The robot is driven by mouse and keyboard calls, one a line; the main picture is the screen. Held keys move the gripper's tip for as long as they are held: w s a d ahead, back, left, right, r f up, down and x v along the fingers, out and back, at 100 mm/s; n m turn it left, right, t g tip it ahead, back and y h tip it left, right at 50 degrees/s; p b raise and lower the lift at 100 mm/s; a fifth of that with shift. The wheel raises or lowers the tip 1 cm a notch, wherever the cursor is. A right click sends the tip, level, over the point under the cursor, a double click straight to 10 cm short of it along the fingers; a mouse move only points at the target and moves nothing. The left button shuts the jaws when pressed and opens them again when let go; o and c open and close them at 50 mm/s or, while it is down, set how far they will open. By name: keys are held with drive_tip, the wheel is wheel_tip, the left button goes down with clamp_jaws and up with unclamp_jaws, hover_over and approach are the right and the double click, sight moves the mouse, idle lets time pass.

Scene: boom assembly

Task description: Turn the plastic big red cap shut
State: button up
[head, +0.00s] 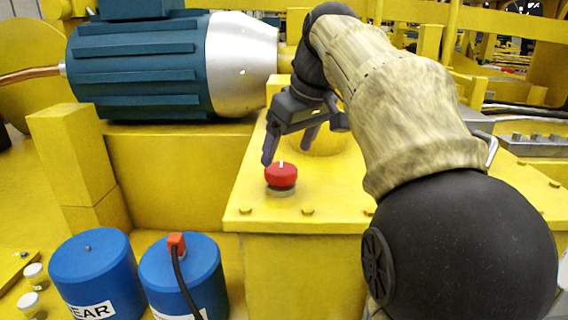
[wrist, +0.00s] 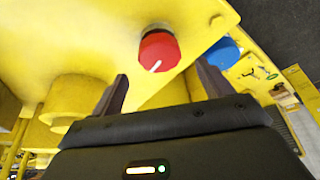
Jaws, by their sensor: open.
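The big red cap (head: 281,175) sits on a short neck on top of the yellow box (head: 300,220), near its front left. A white line marks the cap's top.
A blue and silver motor (head: 140,65) lies behind on the left. Two blue cylinders (head: 90,268) stand at the front left, one with a red connector (head: 177,243) and black cable. Bolt heads (head: 307,211) line the box top. A yellow round boss (wrist: 75,95) stands near the gripper.

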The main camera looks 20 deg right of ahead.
sight(281, 168)
drive_tip(key=shift+p+x, duration=0.35)
drive_tip(key=shift+x, duration=2)
drive_tip(key=c, duration=1)
